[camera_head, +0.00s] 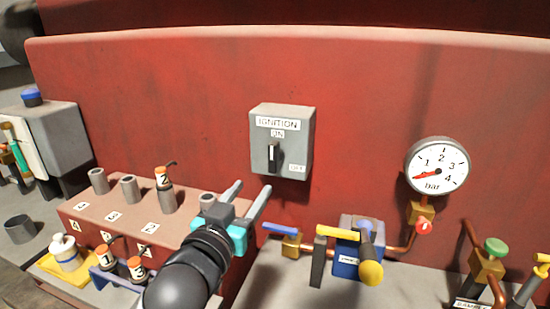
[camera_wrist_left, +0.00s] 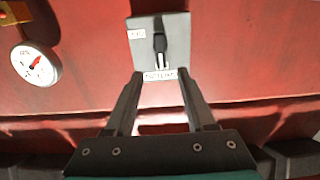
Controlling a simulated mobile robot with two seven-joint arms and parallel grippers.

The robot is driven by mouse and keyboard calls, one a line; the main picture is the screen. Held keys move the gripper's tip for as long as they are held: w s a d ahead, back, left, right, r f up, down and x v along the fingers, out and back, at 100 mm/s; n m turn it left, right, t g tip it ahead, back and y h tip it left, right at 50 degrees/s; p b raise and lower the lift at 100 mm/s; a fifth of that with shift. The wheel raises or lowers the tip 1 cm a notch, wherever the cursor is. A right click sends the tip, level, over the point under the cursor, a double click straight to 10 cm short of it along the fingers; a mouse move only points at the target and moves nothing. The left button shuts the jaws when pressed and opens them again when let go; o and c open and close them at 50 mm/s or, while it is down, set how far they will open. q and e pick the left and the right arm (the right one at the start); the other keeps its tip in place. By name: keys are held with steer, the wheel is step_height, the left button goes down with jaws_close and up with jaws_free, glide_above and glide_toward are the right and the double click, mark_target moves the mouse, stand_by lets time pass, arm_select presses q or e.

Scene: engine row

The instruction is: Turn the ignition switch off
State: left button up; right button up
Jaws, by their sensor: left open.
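The ignition switch is a grey box (camera_head: 294,122) on the red wall, labelled IGNITION, with ON above its dark knob (camera_head: 273,157) and OFF at the lower right. The knob stands upright, in line with the ON label. In the left wrist view the box (camera_wrist_left: 178,28) appears upside down, with the knob (camera_wrist_left: 159,42) roughly centred ahead of the fingers. My left gripper (camera_head: 253,186) is open and empty, below and slightly left of the box in the head view. Its two fingers (camera_wrist_left: 160,75) point toward the box, apart from the knob. My right gripper is not in view.
A pressure gauge (camera_head: 437,166) is on the wall to the right. Below it are a blue valve block (camera_head: 346,262) with yellow handles and copper pipes. A red block (camera_head: 115,215) with grey cylinders stands at the left. The wall around the switch is clear.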

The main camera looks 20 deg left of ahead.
mark_target(272, 162)
arm_select(q)
steer(key=w, duration=1.2)
steer(key=shift+w+d, duration=0.2)
steer(key=shift+d, duration=0.05)
steer(key=shift+w, duration=0.7)
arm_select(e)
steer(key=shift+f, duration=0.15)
arm_select(q)
steer(key=shift+c, duration=0.4)
jaws_close()
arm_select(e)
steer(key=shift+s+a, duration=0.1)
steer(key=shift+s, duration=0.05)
